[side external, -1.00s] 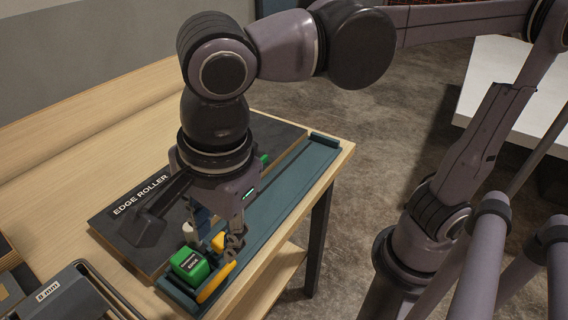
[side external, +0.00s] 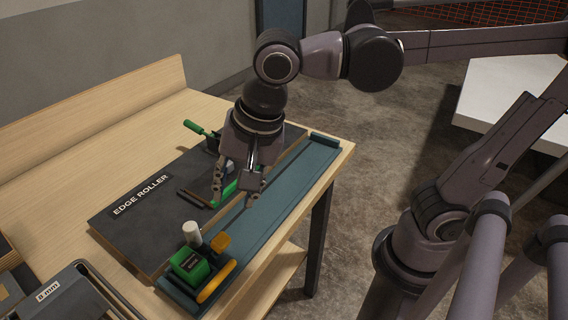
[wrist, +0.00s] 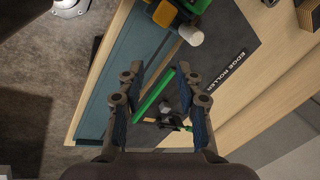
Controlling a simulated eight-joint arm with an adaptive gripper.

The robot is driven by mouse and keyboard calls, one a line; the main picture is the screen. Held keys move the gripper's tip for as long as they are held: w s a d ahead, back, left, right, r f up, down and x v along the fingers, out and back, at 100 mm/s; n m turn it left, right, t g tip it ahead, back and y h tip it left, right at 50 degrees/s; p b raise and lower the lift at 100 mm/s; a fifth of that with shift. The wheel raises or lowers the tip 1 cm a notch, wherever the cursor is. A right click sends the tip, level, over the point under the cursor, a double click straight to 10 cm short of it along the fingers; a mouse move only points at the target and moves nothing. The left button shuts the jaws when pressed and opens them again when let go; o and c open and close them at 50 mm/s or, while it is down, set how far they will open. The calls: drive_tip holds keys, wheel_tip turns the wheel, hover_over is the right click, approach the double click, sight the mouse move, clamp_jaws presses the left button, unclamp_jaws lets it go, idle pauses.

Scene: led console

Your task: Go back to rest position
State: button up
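My gripper (side external: 236,196) is over the dark board and teal rail in the side view, fingers pointing down. In the wrist view its two fingers (wrist: 160,72) are spread apart. A green bar (wrist: 153,95) shows in the gap between them, but nothing appears gripped. The edge roller, a green block (side external: 189,264) with a yellow-orange handle (side external: 217,282) and a white cylinder (side external: 192,233), sits at the near end of the teal rail (side external: 272,202), apart from my gripper. In the wrist view its white cylinder (wrist: 190,35) is beyond the fingertips.
The dark board (side external: 150,215) labelled EDGE ROLLER lies on the wooden table (side external: 90,150). A green-handled clamp (side external: 195,128) stands at its back, partly hidden by my gripper. A dark holder marked 8 mm (side external: 75,295) is at the near left.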

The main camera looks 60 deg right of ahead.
drive_tip(key=d+f+n+t, duration=0.2)
drive_tip(key=d+n, duration=0.3)
drive_tip(key=d, duration=0.3)
drive_tip(key=w+d+f+n+t+h, duration=0.1)
drive_tip(key=d+f+n, duration=0.3)
drive_tip(key=d, duration=0.5)
drive_tip(key=shift+w+d+f+n+t, duration=0.2)
drive_tip(key=shift+f+n+t, duration=0.2)
drive_tip(key=shift+n, duration=0.8)
